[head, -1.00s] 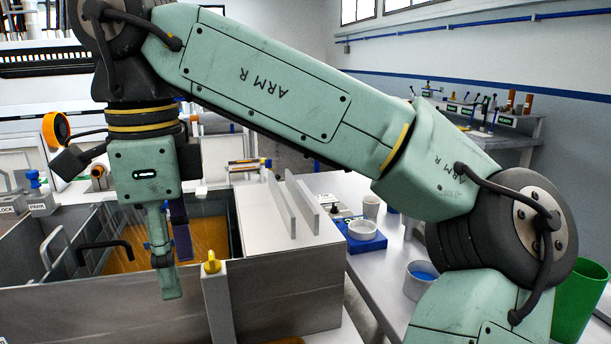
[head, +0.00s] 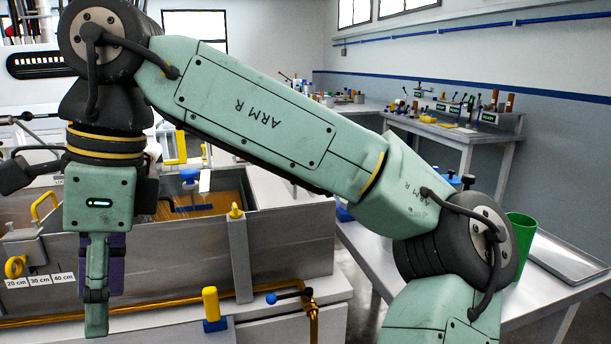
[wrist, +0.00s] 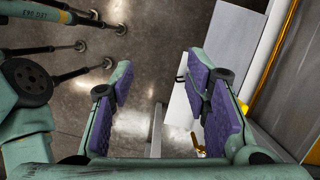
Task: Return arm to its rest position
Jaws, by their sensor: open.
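My gripper (head: 103,292) hangs pointing down in the head view, in front of the bath's near wall at the left. In the wrist view my gripper (wrist: 158,95) is open, its two purple-padded fingers well apart with nothing held between them. Below and between the fingers the wrist view shows grey floor and the edge of a pale surface. My arm rises from the lower right, crosses the head view and bends down at the upper left. It hides part of the bath and the bench behind.
The resin bath (head: 285,248) holds amber liquid behind my gripper. A yellow-topped post (head: 211,305) and a blue-handled valve (head: 290,297) stand at its front. At right are a steel table (head: 530,303) with a green cup (head: 521,240) and a tray (head: 568,258).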

